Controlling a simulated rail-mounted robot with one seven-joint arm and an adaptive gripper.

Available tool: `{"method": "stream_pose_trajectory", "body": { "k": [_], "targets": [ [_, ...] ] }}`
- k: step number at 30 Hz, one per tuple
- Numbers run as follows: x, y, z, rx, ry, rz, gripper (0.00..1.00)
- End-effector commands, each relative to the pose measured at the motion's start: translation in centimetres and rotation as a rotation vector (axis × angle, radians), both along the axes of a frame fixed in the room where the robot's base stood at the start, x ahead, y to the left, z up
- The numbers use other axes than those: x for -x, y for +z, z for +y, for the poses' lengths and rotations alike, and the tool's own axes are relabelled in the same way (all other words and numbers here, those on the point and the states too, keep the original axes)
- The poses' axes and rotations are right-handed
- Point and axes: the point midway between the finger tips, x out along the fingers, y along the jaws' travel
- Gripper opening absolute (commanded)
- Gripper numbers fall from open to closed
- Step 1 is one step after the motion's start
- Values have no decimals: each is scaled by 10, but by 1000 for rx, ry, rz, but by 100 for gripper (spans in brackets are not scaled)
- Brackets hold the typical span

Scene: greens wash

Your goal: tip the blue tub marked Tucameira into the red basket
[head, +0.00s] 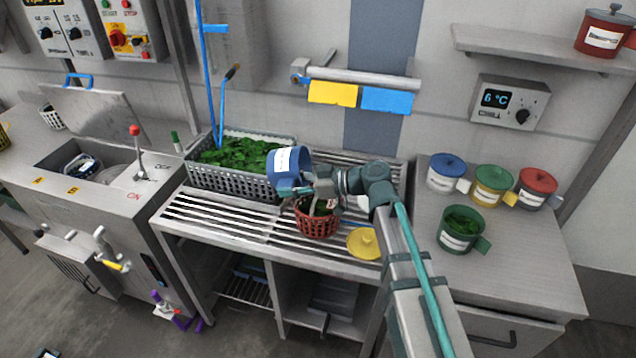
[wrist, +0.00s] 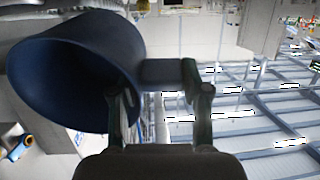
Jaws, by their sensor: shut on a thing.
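The blue tub (head: 290,180) is held in the air above the red basket (head: 318,226). It is tilted, and its white label is too small to read. In the wrist view the tub (wrist: 75,65) lies on its side with its wide mouth showing; its inside looks dark and I see no greens in it. My gripper (head: 313,187) is shut on the tub's handle, which shows between the fingers in the wrist view (wrist: 162,84). The red basket stands on the slatted rack, with some green leaves visible inside. The gripper and tub partly cover it.
A grey crate (head: 230,187) of greens stands left of the basket. A yellow lid (head: 364,243) lies right of it on the slatted rack (head: 230,221).

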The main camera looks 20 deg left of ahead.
Motion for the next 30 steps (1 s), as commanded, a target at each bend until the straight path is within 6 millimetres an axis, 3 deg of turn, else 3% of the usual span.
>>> {"method": "stream_pose_trajectory", "body": {
  "k": [8, 14, 21, 27, 30],
  "targets": [
    [1, 3, 13, 83, 1, -10, 0],
    [2, -6, 21, 220, 4, -31, 0],
    [2, 5, 27, 393, 6, -53, 0],
    [3, -6, 32, 544, 8, -70, 0],
    [3, 1, 37, 620, 9, -81, 0]
  ]
}}
